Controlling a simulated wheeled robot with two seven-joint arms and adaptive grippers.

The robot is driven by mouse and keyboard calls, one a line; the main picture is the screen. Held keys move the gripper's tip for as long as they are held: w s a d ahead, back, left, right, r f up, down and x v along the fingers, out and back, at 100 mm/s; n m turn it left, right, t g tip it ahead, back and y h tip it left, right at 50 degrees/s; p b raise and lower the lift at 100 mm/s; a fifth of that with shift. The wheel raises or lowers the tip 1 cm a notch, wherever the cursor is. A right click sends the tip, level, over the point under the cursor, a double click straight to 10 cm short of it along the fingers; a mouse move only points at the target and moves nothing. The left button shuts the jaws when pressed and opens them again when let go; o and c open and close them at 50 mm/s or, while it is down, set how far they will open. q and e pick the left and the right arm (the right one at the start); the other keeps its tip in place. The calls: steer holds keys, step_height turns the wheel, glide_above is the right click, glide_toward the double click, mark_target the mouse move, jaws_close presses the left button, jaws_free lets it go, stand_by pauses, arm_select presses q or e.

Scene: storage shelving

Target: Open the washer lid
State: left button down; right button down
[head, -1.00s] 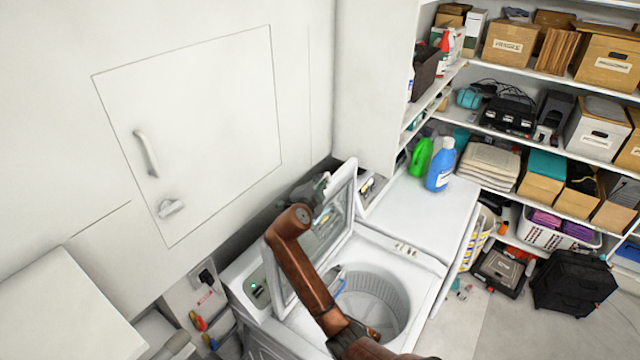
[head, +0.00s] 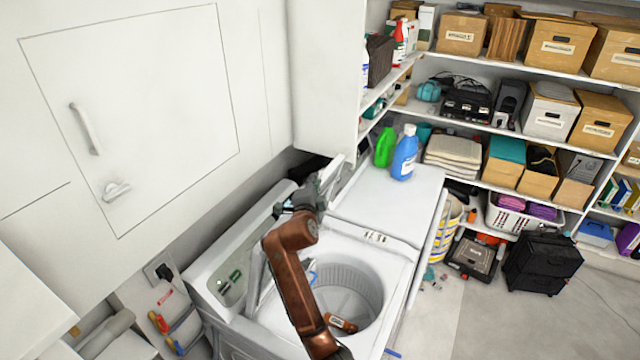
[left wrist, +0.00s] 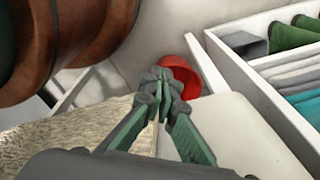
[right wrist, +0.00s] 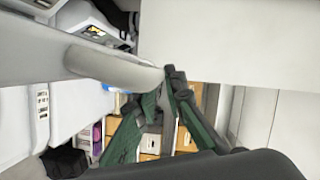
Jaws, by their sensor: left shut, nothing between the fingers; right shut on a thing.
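The white top-loading washer (head: 390,252) stands at lower centre in the head view. Its round drum (head: 365,288) is uncovered. The lid (head: 257,277) stands raised on the drum's left side and is seen nearly edge-on, partly hidden behind my right arm. My right gripper (head: 325,182) is at the lid's upper end. In the right wrist view, its fingers (right wrist: 170,78) are closed at the rounded end of the pale lid edge (right wrist: 110,66). My left gripper (left wrist: 163,84) is shut and empty in the left wrist view, in front of a red round object, and out of the head view.
A white top (head: 385,205) beside the washer carries a green bottle (head: 386,147) and a blue bottle (head: 404,153). A wall cabinet (head: 140,110) is close at left. Loaded shelves (head: 520,70) stand at right. The floor at lower right is partly clear.

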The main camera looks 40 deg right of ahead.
steer(key=shift+w+a+f, duration=0.15)
steer(key=shift+a+f, duration=0.05)
steer(key=shift+f, duration=0.55)
steer(key=c, duration=2.3)
jaws_free()
steer(key=shift+a, duration=0.1)
steer(key=shift+o, duration=0.2)
steer(key=shift+w+r, duration=0.1)
steer(key=shift+r, duration=0.05)
arm_select(q)
steer(key=shift+s+a, duration=0.1)
steer(key=shift+s, duration=0.6)
steer(key=shift+w, duration=0.3)
arm_select(e)
steer(key=shift+r, duration=0.15)
